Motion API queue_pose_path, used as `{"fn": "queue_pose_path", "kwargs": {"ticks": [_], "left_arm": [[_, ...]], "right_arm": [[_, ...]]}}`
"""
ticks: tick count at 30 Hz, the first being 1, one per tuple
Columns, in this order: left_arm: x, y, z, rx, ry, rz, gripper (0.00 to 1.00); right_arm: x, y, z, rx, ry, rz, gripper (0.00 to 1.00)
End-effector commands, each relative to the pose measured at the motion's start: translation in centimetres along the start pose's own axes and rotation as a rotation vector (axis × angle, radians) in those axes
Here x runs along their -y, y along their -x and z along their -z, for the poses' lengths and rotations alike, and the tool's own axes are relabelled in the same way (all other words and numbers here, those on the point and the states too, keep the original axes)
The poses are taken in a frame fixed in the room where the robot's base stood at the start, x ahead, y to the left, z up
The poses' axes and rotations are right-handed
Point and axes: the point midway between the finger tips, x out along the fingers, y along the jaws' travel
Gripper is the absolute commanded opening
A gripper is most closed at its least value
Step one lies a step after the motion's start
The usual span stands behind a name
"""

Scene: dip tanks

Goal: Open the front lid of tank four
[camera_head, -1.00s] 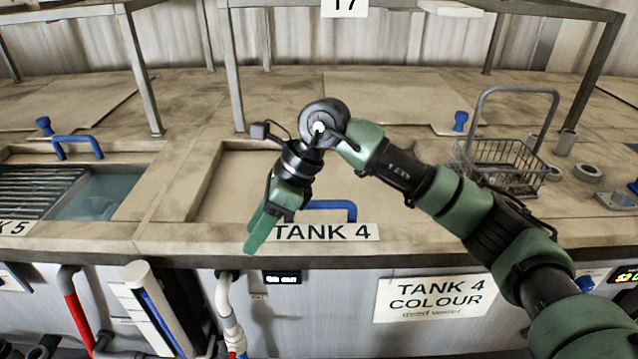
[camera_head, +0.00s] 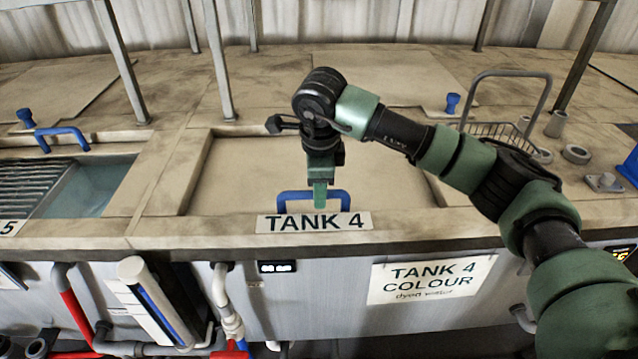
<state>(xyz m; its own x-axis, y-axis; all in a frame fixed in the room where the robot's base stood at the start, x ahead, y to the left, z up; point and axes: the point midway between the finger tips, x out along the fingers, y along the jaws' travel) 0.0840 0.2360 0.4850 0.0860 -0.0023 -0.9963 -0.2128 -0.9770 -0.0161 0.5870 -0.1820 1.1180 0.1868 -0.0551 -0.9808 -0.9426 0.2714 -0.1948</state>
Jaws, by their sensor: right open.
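Tank four's front lid (camera_head: 245,175) is a flat beige panel lying closed in its recess, behind the TANK 4 label (camera_head: 314,222). Its blue handle (camera_head: 284,199) stands near the lid's front edge. My right gripper (camera_head: 320,197) points down at the handle's middle, with its green fingers in front of or around the bar; I cannot tell which. It is open. The gripper and forearm hide part of the handle and lid. My left gripper is not in view.
Tank five's opening (camera_head: 95,190), with a slatted rack and liquid, lies at the left beside another blue handle (camera_head: 62,138). A wire basket (camera_head: 510,130) stands at the back right. Metal frame posts (camera_head: 218,60) rise behind the lid.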

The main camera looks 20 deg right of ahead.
Motion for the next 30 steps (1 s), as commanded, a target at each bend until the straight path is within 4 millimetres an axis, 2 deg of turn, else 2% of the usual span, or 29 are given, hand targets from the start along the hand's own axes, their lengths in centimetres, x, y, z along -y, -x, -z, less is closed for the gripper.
{"fn": "queue_pose_path", "kwargs": {"ticks": [7,11,12,30], "left_arm": [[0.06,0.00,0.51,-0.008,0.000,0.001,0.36],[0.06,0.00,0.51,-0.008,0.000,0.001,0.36],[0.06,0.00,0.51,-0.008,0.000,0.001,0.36],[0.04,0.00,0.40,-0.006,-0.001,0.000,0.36]], "right_arm": [[0.01,-0.15,0.01,0.000,-0.001,0.000,0.41],[0.01,-0.13,0.00,0.001,-0.001,0.000,0.04],[0.01,-0.12,-0.01,0.001,-0.001,0.000,0.00],[0.03,-0.05,-0.05,0.002,-0.001,0.001,0.00]]}}
